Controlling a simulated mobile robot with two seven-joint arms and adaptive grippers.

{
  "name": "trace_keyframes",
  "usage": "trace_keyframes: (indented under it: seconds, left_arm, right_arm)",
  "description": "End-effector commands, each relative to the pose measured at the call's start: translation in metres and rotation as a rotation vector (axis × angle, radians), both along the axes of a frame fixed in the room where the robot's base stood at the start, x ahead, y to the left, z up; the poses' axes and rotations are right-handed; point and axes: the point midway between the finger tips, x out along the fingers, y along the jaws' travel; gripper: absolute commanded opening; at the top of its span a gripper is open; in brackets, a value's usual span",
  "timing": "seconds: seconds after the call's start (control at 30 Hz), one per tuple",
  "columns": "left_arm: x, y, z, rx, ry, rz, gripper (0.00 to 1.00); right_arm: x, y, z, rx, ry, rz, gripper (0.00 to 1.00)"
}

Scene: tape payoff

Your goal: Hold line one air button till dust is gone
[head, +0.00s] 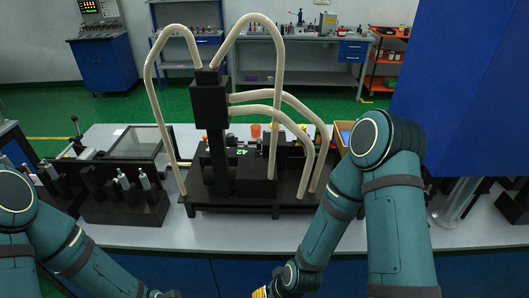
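A black machine (209,105) with a central post and pale curved hoses (277,60) stands on the grey bench (240,232). A small green "42" shows on its middle part. I cannot make out which part is the line one air button, and no dust can be made out at this size. My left arm comes in at the lower left and its wrist reaches the bottom edge. My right arm bends down in front of the bench, with a yellow part at its end cut by the bottom edge. The fingers of both grippers are out of the picture.
A black fixture with upright silver-tipped levers (144,180) and a framed clear panel (133,144) stand on the bench left of the machine. A clear cylinder (458,202) stands at the right. A large blue panel (450,80) blocks the upper right. The bench front is mostly clear.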

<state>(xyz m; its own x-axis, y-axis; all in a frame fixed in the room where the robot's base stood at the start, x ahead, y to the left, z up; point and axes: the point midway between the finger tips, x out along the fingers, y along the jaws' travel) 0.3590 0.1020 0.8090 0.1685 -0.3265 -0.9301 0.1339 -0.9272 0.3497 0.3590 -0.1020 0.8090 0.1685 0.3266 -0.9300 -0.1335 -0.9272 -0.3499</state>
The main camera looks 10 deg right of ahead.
Motion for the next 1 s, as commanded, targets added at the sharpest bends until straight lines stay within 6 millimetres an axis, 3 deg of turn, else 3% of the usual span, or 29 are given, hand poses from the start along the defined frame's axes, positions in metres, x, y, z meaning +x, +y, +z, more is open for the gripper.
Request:
trace_keyframes:
  seconds: [0.17, 0.3, 1.0]
  left_arm:
    - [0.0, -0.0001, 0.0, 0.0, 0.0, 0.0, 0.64]
    - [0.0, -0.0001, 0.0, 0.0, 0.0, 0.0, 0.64]
    - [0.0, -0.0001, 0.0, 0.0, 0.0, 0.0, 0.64]
  right_arm:
    - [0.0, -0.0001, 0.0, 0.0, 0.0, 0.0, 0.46]
    - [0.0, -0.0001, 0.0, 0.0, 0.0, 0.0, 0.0]
    - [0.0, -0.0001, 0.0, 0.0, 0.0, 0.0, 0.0]
